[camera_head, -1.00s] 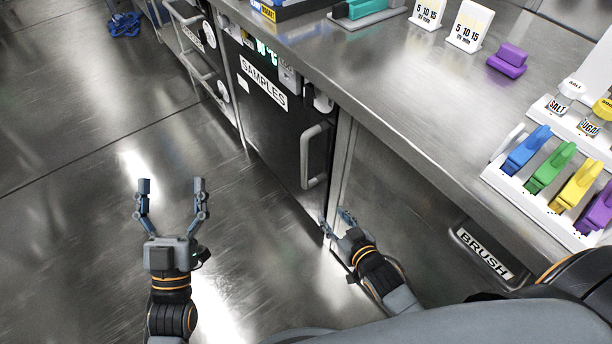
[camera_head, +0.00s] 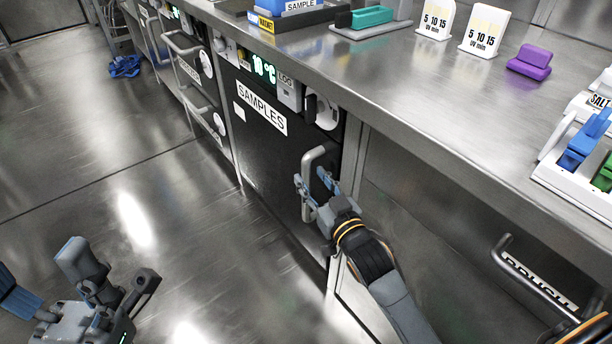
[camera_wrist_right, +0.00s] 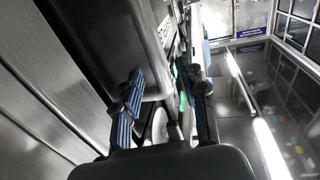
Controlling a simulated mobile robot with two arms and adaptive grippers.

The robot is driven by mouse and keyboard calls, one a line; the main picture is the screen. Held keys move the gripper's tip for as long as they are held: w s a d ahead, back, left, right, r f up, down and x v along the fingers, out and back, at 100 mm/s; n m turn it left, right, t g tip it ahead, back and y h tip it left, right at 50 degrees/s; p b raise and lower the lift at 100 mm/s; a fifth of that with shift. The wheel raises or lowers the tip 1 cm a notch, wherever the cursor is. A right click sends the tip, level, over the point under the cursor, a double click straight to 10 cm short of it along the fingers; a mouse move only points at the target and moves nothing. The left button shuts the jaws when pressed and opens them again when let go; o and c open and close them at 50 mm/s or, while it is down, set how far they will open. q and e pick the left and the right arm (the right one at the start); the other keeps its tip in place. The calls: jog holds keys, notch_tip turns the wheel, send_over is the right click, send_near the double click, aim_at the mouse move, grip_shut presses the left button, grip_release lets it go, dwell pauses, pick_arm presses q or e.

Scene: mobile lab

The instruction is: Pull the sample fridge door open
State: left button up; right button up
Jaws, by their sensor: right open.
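The sample fridge door (camera_head: 256,152) is a dark panel with a white SAMPLES label, below the counter in the head view. It looks flush with the cabinet front. Its grey bar handle (camera_head: 318,154) stands upright near the door's right edge. My right gripper (camera_head: 312,181) is open at the handle, with one finger on each side of the bar's lower half. Contact cannot be told. In the right wrist view the two fingers (camera_wrist_right: 166,96) are apart. My left gripper (camera_head: 112,264) is open and empty over the floor at the lower left.
The steel counter (camera_head: 430,110) overhangs the fridge and holds a purple block (camera_head: 530,61), timer cards and racks. Other handled doors stand further left. The floor (camera_head: 120,165) before the fridge is clear.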

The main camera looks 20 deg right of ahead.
aim_at(308, 175)
jog(key=shift+w+a+b, duration=0.15)
jog(key=shift+w+b, duration=0.05)
jog(key=shift+w, duration=0.75)
jog(key=shift+w+a+b, duration=0.15)
jog(key=shift+w+b, duration=0.05)
jog(key=shift+w, duration=0.7)
grip_shut()
